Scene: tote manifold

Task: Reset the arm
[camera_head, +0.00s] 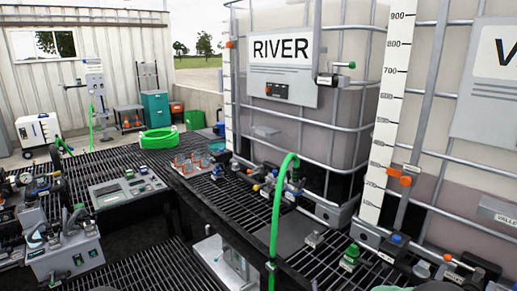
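Neither of my grippers can be made out in the head view, and no arm clearly shows. No gripper is seen touching or holding anything. A large caged tote (345,125) labelled RIVER stands on the dark grating at the centre right. A green hose (275,220) rises from below, bends over and meets the fittings in front of this tote.
A second caged tote (450,160) stands at the right edge. A grey valve unit (70,245) and a control panel (127,188) sit on the left. Dark gaps open between the grating sections.

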